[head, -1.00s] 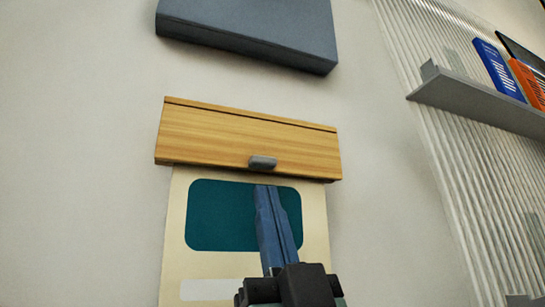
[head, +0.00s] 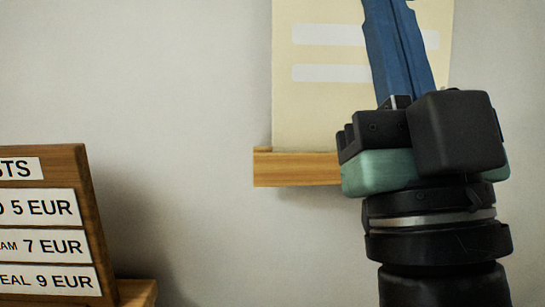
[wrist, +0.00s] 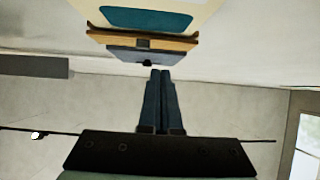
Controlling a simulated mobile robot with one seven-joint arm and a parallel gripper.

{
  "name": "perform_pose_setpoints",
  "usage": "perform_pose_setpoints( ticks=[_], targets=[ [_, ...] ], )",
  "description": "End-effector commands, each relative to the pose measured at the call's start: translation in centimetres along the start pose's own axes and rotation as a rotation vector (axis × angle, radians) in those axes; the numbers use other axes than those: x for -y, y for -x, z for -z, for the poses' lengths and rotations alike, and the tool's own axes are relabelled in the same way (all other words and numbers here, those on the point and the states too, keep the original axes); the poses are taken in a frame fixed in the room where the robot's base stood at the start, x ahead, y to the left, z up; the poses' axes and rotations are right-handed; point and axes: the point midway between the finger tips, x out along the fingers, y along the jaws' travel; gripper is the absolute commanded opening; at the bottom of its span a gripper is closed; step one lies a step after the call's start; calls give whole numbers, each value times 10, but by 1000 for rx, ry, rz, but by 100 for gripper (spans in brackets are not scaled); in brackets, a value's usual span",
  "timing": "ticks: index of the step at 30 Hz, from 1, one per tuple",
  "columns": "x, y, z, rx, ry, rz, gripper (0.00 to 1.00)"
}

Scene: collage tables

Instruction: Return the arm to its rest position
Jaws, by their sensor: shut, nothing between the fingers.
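My gripper (head: 393,20) points upward in the head view, with its blue fingers pressed together and their tips cut off by the top edge. It shows in front of a cream poster (head: 310,100) on the wall; I cannot tell the gap between them. In the wrist view the shut fingers (wrist: 160,74) hold nothing. Beyond their tips are a wooden bar (wrist: 182,42) and a dark grey box (wrist: 125,53).
A wooden ledge (head: 295,168) runs below the poster. A wooden price board (head: 90,215) stands at the lower left on a wooden surface (head: 140,291). Bare wall lies between board and poster. A window or door frame (wrist: 301,140) shows at the wrist view's right.

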Motion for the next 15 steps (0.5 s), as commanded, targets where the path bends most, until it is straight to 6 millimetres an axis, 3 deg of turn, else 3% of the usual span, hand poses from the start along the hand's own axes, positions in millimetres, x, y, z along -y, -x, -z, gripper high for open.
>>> perform_pose_setpoints(
  ticks=[1, 6, 15],
  targets=[
    [18, 0, -1, 18, -5, 13, 0],
    [58, 4, -4, 100, 6, 16, 0],
    [89, 22, -5, 230, 7, -45, 0]
  ],
)
